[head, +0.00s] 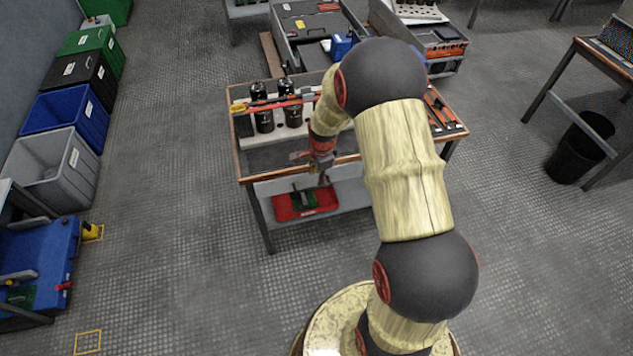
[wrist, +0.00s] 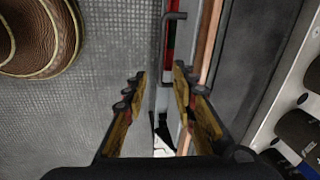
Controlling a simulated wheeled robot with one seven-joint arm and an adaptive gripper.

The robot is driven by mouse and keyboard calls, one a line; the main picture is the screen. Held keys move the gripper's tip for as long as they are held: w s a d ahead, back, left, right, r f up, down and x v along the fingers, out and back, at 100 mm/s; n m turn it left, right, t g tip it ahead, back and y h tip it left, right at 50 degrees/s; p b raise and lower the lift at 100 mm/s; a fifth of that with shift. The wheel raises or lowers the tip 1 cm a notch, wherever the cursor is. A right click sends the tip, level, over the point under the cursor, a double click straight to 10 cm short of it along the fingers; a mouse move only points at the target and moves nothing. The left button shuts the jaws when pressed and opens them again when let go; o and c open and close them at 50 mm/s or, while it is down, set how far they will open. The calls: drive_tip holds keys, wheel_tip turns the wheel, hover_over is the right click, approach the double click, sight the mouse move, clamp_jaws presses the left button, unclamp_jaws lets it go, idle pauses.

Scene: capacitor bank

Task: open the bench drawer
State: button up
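The bench (head: 262,160) stands ahead of me, with a wood-edged top. A pale grey front (head: 347,172) lies under its front edge; I cannot make out the drawer's outline there. In the wrist view a dark bar handle (wrist: 165,45) stands off the bench front beside the wooden edge (wrist: 209,40). My gripper (head: 322,172) is at the bench's front edge, pointing down. In the wrist view my gripper (wrist: 159,84) is open, its fingers on either side of the handle's near end. I cannot tell whether they touch it. How far the drawer is out is unclear.
Black cylinders (head: 264,118) stand on the bench top behind my gripper. A red tray (head: 303,204) lies low under the bench front. Bins (head: 67,115) line the left wall, and a black waste bin (head: 577,150) stands right. The floor before the bench is clear left of my base.

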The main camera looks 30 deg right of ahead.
drive_tip(key=shift+m, duration=0.5)
drive_tip(key=f+b, duration=0.1)
drive_tip(key=f, duration=0.1)
drive_tip(key=w+f+b, duration=0.1)
drive_tip(key=f, duration=0.2)
drive_tip(key=f+b, duration=0.1)
drive_tip(key=f, duration=0.1)
drive_tip(key=shift+w+d+f, duration=0.2)
drive_tip(key=shift+w+f, duration=0.1)
drive_tip(key=shift+f, duration=0.05)
drive_tip(key=shift+c, duration=0.3)
clamp_jaws()
